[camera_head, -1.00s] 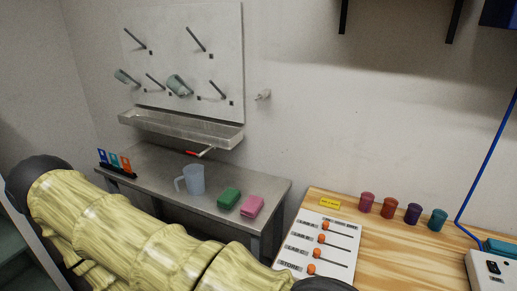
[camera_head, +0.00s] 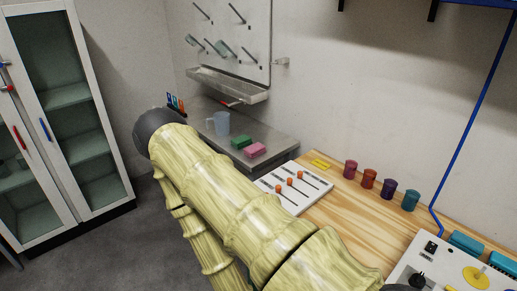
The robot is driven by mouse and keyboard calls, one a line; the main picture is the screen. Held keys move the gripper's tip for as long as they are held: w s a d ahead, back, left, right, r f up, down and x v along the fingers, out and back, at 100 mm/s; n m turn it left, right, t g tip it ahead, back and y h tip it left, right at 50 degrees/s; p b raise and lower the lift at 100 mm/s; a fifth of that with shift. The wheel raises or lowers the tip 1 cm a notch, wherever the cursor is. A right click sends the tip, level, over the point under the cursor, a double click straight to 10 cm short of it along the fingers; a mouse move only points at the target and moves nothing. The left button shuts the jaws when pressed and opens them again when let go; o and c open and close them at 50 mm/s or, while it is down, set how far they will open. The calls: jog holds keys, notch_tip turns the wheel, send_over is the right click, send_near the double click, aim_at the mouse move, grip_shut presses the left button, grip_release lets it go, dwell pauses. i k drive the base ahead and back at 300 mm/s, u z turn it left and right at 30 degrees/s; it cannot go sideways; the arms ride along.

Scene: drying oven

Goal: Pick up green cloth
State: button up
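A green cloth-like block (camera_head: 242,142) lies on the grey metal table (camera_head: 276,135) beneath the pegboard. It is small and sits just left of a pink block (camera_head: 256,150) of similar shape. From here I cannot tell whether it is folded cloth or a sponge. My arm crosses the middle of the view in front of the table, and my gripper cannot be made out.
A clear jug (camera_head: 219,123) stands left of the green block. A wooden bench (camera_head: 335,205) holds a white slider panel (camera_head: 297,195) and several coloured cups (camera_head: 369,178). A glass-door cabinet (camera_head: 75,140) stands at left, with open floor before it.

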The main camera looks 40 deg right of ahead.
aim_at(244, 140)
jog(key=k, duration=0.2)
jog(key=z, duration=0.7)
